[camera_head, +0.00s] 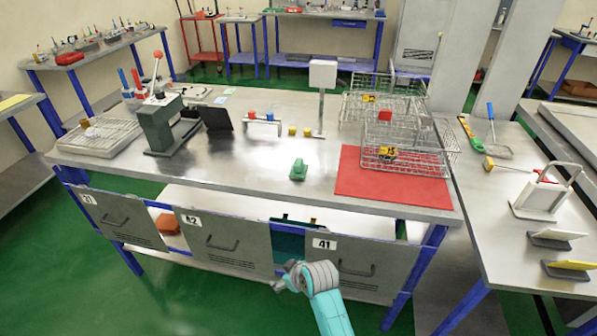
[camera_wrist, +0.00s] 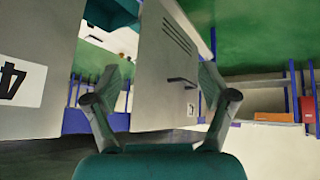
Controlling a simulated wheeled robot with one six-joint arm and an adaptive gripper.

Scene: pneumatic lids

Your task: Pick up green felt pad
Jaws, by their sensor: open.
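A small green object (camera_head: 298,169) lies near the front middle of the steel workbench, left of the red mat. It may be the green felt pad, but its material is too small to make out. It does not show in the wrist view. My gripper (camera_head: 285,275) is in front of the bench, below the tabletop, by the gap between the front panels marked 42 and 41. In the wrist view my gripper (camera_wrist: 158,82) has its fingers spread apart, with nothing between them but a grey panel behind.
Grey front panels marked 42 (camera_head: 222,240) and 41 (camera_head: 350,265) hang under the workbench (camera_head: 240,165). Wire baskets (camera_head: 405,160) stand on and behind the red mat (camera_head: 375,185). A dark lever press (camera_head: 160,125) stands left. The tabletop around the green object is clear.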

